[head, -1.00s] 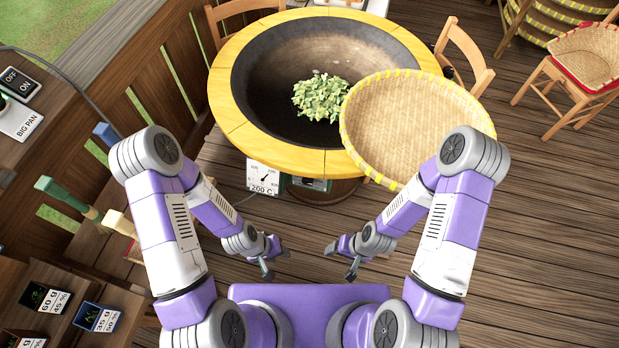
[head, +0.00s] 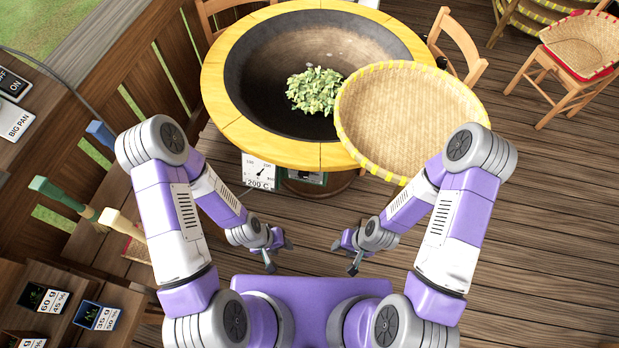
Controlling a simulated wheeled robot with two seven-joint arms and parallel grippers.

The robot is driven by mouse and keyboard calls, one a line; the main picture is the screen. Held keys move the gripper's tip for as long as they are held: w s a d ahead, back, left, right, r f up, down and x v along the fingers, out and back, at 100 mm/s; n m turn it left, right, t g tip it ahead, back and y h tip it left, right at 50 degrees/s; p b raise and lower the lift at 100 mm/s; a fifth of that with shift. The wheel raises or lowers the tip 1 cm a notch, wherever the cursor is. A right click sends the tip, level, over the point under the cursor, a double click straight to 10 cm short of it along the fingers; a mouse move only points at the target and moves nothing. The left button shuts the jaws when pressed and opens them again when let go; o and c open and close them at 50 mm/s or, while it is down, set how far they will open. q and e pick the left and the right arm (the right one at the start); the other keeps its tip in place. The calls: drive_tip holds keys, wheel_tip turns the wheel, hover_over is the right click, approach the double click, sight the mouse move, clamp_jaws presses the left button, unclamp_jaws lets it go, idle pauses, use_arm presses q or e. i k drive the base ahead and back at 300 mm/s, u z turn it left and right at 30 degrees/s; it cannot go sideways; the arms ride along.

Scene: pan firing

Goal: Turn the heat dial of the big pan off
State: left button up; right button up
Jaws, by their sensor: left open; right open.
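The big pan (head: 262,88) is a dark round bowl in a yellow wooden rim, with green leaves (head: 315,90) lying in it. Its heat dial is at the far left, where an OFF/ON plate (head: 12,84) and a BIG PAN label (head: 16,120) are partly cut off by the picture edge. The dial's knob is not clearly seen. A gauge (head: 260,172) reading 200 C hangs below the rim. My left gripper (head: 279,257) and my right gripper (head: 346,257) are both open and empty, in front of the pan and apart from it, far from the dial.
A woven basket tray (head: 410,120) with a yellow edge overlaps the pan's right rim. Brushes with green (head: 60,195) and cream (head: 118,222) handles lie at the left by a wooden bench. Small labelled boxes (head: 97,316) stand lower left.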

sight(304, 175)
drive_tip(key=z, duration=1.9)
drive_tip(key=k, duration=0.75)
drive_tip(key=u, duration=1.5)
drive_tip(key=i, duration=0.5)
